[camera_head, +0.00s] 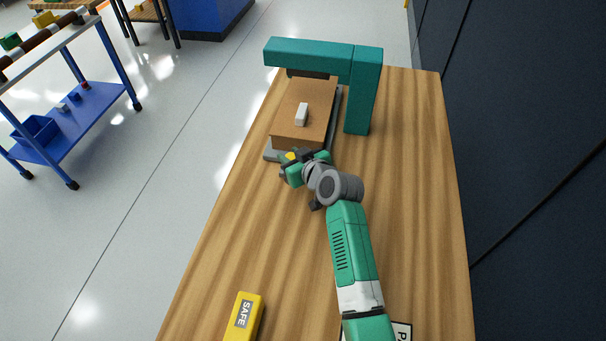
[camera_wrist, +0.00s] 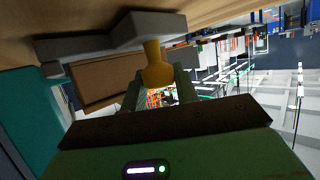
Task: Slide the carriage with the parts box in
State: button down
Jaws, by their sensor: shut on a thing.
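The brown parts box (camera_head: 290,133) sits on the grey carriage (camera_head: 272,154), with a small white block (camera_head: 302,114) on top of it. Its far end is under the beam of the teal arch (camera_head: 363,92). My gripper (camera_head: 293,163) is at the near end of the carriage, shut on a yellow knob (camera_head: 290,156). In the wrist view the yellow knob (camera_wrist: 157,68) stands between the fingers of my gripper (camera_wrist: 160,92), joined to the grey carriage (camera_wrist: 148,28). The brown box (camera_wrist: 105,80) shows beside it. The fingers partly hide the knob.
A yellow block marked SAFE (camera_head: 245,315) lies at the near left, and a printed card (camera_head: 403,331) is partly under my arm. A blue cart (camera_head: 75,120) stands on the floor at left.

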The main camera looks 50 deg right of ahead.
jog(key=shift+w+d+f+b, duration=0.15)
jog(key=shift+w+d+b, duration=0.2)
jog(key=shift+d, duration=0.45)
jog(key=shift+f, duration=0.1)
jog(key=c, duration=1.3)
grip_release()
jog(key=shift+d, duration=0.1)
jog(key=shift+o, duration=1.1)
jog(key=shift+w+d, duration=0.1)
jog(key=shift+d, duration=0.05)
jog(key=shift+p+v, duration=1.35)
jog(key=shift+v, duration=2.7)
jog(key=shift+w, duration=0.1)
